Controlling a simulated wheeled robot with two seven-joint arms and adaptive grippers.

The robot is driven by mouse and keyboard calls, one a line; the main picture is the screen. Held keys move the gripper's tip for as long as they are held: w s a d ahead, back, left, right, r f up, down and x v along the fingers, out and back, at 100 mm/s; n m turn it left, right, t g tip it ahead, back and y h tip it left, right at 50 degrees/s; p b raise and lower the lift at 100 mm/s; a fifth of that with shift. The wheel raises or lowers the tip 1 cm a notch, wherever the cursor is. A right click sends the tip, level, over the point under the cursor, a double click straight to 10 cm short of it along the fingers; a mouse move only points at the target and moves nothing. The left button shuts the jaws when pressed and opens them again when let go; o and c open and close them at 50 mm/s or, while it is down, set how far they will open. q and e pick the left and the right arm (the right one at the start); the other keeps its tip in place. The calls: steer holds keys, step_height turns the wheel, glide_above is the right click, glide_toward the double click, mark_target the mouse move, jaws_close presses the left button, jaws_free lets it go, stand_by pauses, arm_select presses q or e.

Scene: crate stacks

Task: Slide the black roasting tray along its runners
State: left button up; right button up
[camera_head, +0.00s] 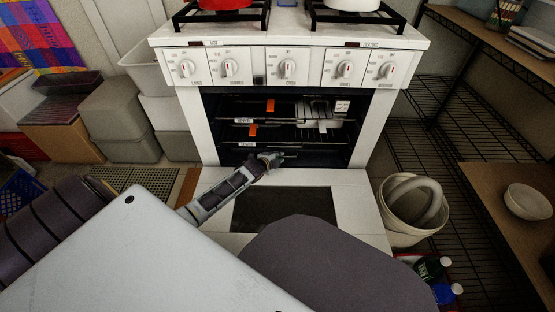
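The white oven (197,125) has its door (352,205) folded down flat, and its dark cavity faces me. Inside are wire racks or runners (290,123) at several levels, with orange and white labels. The black roasting tray is hard to pick out from the dark interior; a dark flat edge (300,156) low in the cavity may be its front. My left gripper (275,158) is low at the cavity's mouth, above the inner end of the door, close to that edge. Its fingers are too small and dark to read, and contact is unclear. My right gripper is out of view.
A grey metal item (318,112) sits on the upper rack. A row of knobs (287,67) runs above the opening. A cream bucket (408,230) stands right of the door. Grey crates (118,110) are stacked at left, wire shelving (430,130) at right.

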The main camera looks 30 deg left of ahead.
arm_select(q)
steer(key=shift+w, duration=0.25)
jaws_close()
steer(key=shift+f, duration=0.1)
